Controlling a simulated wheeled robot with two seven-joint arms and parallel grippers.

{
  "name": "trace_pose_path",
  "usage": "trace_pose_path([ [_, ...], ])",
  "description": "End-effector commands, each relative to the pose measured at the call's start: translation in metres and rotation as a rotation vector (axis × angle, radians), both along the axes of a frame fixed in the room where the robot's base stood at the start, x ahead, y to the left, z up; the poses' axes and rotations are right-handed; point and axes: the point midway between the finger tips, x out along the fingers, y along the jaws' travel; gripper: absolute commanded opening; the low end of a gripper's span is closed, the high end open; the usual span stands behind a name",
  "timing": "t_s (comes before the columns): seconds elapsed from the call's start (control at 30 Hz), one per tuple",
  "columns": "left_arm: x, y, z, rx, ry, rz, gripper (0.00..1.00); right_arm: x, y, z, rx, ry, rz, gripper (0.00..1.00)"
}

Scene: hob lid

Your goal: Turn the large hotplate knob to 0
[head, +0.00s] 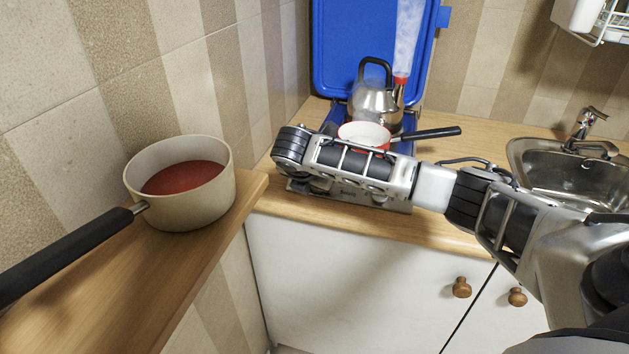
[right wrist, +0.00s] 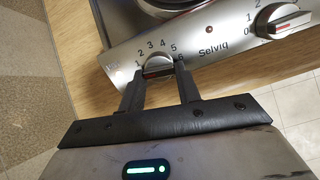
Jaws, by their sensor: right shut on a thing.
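The hob (head: 350,195) is a steel plate with a "Selviq" front panel, partly hidden under my right arm in the head view. In the right wrist view, one knob (right wrist: 158,65) sits left of the lettering, inside a scale showing numbers from 1 to 6. My right gripper (right wrist: 160,82) is shut on this knob, one finger on each side. Its exact setting is hard to read. A second knob (right wrist: 285,20) stands free at the right, with 0, 1 and 2 visible beside it. Which knob serves the large hotplate is not clear. My left gripper is out of view.
A pan with a red outside (head: 364,134) and a kettle (head: 375,104) stand on the hob area, before a raised blue lid (head: 350,45). A cream pot (head: 212,203) sits on a wooden shelf (head: 150,270) at left. A sink (head: 535,150) is at right.

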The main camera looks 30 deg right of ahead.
Motion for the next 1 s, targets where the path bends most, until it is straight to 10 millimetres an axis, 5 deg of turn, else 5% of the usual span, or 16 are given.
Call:
trace_pose_path([
  [0.93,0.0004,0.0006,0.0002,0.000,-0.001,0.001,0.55,-0.0009,-0.0001,0.0004,-0.063,0.074,0.175,0.10],
  [0.97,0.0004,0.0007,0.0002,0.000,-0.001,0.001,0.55,-0.0009,-0.0001,0.0004,-0.063,0.074,0.175,0.39],
  [1.0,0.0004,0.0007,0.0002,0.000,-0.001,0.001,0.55,-0.0010,-0.0002,0.0004,-0.063,0.074,0.175,0.50],
])
